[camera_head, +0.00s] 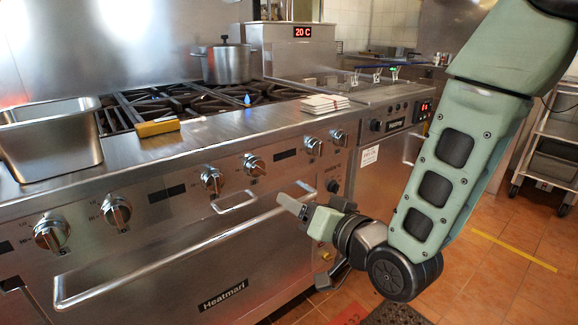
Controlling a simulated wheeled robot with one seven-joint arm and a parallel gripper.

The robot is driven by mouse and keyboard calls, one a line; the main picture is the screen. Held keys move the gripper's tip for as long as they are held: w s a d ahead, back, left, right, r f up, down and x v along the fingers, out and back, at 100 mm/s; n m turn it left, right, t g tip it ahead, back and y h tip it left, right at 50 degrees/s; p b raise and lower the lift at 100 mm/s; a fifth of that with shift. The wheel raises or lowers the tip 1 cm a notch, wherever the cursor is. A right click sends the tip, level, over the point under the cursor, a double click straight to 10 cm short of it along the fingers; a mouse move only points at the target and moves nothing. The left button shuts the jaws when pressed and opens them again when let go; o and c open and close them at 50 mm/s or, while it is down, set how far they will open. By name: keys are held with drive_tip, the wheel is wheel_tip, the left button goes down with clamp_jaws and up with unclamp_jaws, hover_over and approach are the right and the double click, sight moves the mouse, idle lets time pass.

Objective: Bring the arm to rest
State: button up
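My arm (440,180) comes in from the upper right and bends down at the right of the picture. Its green-grey link runs down to the dark wrist joint. My gripper (292,207) points left, in front of the stove's oven front, near the right end of the long oven handle (180,262). One pale finger shows clearly. No held object is visible. I cannot tell whether the gripper touches the handle.
The stove has a row of knobs (212,180), burner grates, a pot (226,63), a steel pan (52,150), a yellow block (157,127) and a white stack (325,103). A fryer (395,110) adjoins it. Tiled floor (490,285) is open at right, before a wheeled rack (552,130).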

drive_tip(key=s+f+n+g+h, duration=0.45)
drive_tip(key=s+g, duration=0.35)
drive_tip(key=s, duration=0.2)
drive_tip(key=s+d+r+n+g+h, duration=0.1)
drive_tip(key=s+d+n+g+h, duration=0.2)
drive_tip(key=s, duration=0.4)
drive_tip(key=s+d+r+g+h, duration=0.1)
drive_tip(key=s+d+r+g, duration=0.15)
drive_tip(key=s+d, duration=0.35)
wheel_tip(320, 180, up, 20)
drive_tip(key=s+a+p, duration=0.1)
drive_tip(key=p, duration=2)
drive_tip(key=shift+g, duration=0.25)
